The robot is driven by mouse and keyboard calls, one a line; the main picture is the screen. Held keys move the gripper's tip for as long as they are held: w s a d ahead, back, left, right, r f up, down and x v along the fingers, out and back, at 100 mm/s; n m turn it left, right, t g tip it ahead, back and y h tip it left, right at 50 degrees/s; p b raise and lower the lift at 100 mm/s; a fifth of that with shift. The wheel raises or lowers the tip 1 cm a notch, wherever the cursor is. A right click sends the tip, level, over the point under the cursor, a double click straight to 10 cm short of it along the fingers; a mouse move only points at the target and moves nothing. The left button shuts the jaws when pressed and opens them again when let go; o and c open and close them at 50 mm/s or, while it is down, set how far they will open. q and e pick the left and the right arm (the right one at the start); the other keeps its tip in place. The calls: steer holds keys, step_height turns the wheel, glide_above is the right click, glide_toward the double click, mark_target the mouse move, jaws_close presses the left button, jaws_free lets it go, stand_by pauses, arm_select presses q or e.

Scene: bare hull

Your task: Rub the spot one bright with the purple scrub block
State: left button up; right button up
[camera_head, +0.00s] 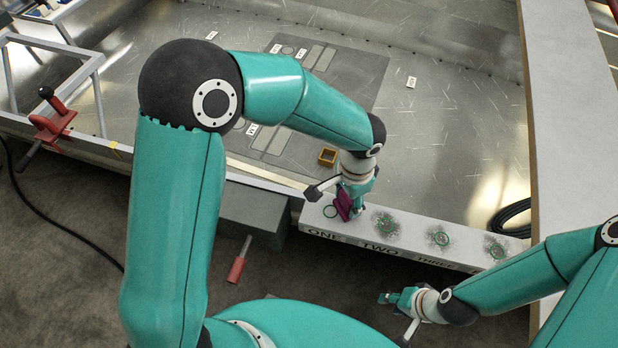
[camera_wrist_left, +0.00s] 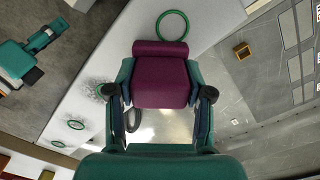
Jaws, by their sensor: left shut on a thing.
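My left gripper (camera_head: 352,196) is shut on the purple scrub block (camera_head: 343,205). In the left wrist view the block (camera_wrist_left: 160,82) sits between both fingers. Spot one is a green ring (camera_head: 329,212) on the pale beam (camera_head: 350,236), above the word ONE. The ring also shows in the left wrist view (camera_wrist_left: 172,25), just beyond the block. The surface inside it looks pale, with no dark scuffing visible. The block is beside the ring; I cannot tell whether it touches the beam. My right gripper (camera_head: 388,298) is near the beam's front side; its jaw opening is unclear.
Scuffed spots two (camera_head: 386,224), three (camera_head: 439,237) and another (camera_head: 497,248) lie along the beam to the right. A small orange-brown square frame (camera_head: 328,157) lies on the metal floor behind it. A black cable coil (camera_head: 512,218) lies at right. A red-handled tool (camera_head: 237,268) is at lower left.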

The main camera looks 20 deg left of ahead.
arm_select(q)
steer(key=shift+d, duration=0.45)
steer(key=shift+d+r, duration=0.25)
steer(key=shift+w+r+p, duration=0.1)
steer(key=shift+r+p, duration=0.5)
steer(key=shift+r, duration=0.25)
steer(key=shift+a+r+p, duration=0.1)
steer(key=shift+r+p, duration=0.45)
steer(key=shift+r, duration=0.15)
steer(key=shift+r+p, duration=1.6)
steer(key=shift+r, duration=0.65)
